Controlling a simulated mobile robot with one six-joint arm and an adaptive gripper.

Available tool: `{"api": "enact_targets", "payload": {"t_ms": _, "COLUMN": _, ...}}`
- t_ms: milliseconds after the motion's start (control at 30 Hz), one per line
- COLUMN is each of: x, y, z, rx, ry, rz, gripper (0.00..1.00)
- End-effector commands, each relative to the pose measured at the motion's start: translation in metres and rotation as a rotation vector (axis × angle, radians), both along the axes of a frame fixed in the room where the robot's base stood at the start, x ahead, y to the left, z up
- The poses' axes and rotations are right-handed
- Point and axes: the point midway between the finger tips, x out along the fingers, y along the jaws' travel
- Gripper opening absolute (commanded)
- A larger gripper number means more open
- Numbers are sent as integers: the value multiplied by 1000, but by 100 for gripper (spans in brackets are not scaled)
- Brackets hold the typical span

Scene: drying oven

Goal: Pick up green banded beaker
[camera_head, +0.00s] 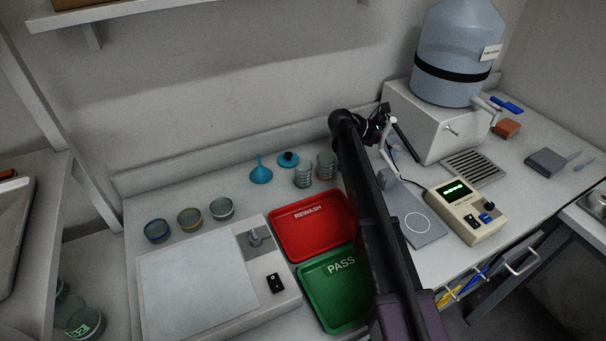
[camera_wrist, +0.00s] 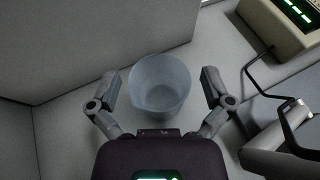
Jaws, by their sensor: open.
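In the wrist view, a pale, clear beaker (camera_wrist: 160,88) stands on the bench between the spread fingers of my gripper (camera_wrist: 161,80). The fingers are open, one on each side of it, and no gap closes on it. No coloured band shows on this beaker from above. In the head view, my arm hides that spot, and my gripper is at the arm's far end, mostly hidden. Three short banded glass vessels stand at the bench's left: one blue-banded (camera_head: 157,232), one yellow-banded (camera_head: 190,219), and one with a dull greenish-grey rim (camera_head: 221,209).
A white box (camera_head: 425,125) under a water bottle (camera_head: 450,60) stands behind my gripper. A meter (camera_head: 466,212) is to the right. Red (camera_head: 309,240) and green (camera_head: 335,300) trays lie left of my arm.

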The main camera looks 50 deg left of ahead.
Motion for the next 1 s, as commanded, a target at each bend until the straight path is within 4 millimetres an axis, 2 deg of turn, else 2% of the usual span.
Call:
{"api": "enact_targets", "payload": {"t_ms": 400, "x": -3, "y": 2, "z": 52, "rx": 18, "ry": -15, "rz": -6, "gripper": 100}}
{"api": "enact_targets", "payload": {"t_ms": 600, "x": -15, "y": 10, "z": 74, "rx": 80, "ry": -64, "rz": -26, "gripper": 100}}
{"api": "enact_targets", "payload": {"t_ms": 1000, "x": -61, "y": 38, "z": 71, "rx": 354, "ry": -269, "rz": -120, "gripper": 100}}
